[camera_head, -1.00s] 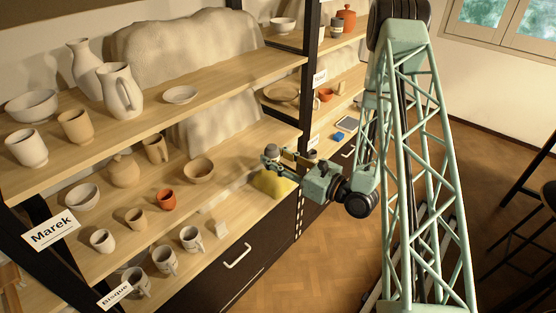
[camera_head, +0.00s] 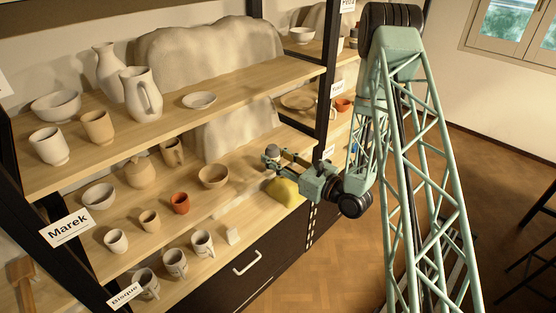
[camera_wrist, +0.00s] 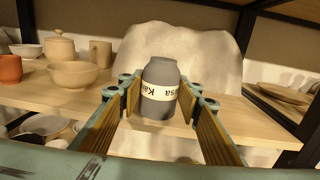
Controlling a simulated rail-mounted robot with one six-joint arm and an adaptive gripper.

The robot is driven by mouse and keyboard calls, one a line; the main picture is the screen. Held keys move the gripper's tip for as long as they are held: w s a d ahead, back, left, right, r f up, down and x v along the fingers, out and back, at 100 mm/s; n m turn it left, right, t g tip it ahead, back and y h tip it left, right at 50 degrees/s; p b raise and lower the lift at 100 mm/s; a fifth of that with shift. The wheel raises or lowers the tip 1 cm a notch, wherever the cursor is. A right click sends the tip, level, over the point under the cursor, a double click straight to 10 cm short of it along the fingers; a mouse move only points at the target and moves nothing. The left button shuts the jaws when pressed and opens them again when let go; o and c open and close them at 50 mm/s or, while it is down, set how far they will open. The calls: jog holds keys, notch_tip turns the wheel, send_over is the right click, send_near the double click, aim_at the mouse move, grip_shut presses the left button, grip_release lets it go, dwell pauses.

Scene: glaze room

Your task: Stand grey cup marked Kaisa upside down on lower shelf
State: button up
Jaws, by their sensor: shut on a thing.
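The grey cup marked Kaisa (camera_wrist: 161,88) is held between the two fingers of my gripper (camera_wrist: 162,108) in the wrist view. In the head view my gripper (camera_head: 274,160) holds the small grey cup (camera_head: 272,150) at the right end of the lower shelf (camera_head: 235,188). The lower shelf's boards also show behind the cup in the wrist view (camera_wrist: 80,92). Whether the cup's underside touches the shelf is not clear.
A yellow lump (camera_head: 285,191) lies just below my gripper. A tan bowl (camera_head: 213,176) and an orange cup (camera_head: 180,203) stand to the left on the shelf. A large pale covered-looking mass (camera_wrist: 190,50) rises behind. A dark shelf post (camera_head: 327,100) stands to the right.

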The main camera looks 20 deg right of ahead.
jog(key=shift+x, duration=2.1)
jog(key=shift+d+f+b, duration=0.1)
jog(key=shift+f+b, duration=0.3)
jog(key=shift+f, duration=0.55)
jog(key=shift+f, duration=0.3)
jog(key=o, duration=0.9)
jog(key=shift+s+d, duration=0.15)
jog(key=v, duration=1.1)
jog(key=shift+s, duration=0.3)
jog(key=shift+d, duration=0.1)
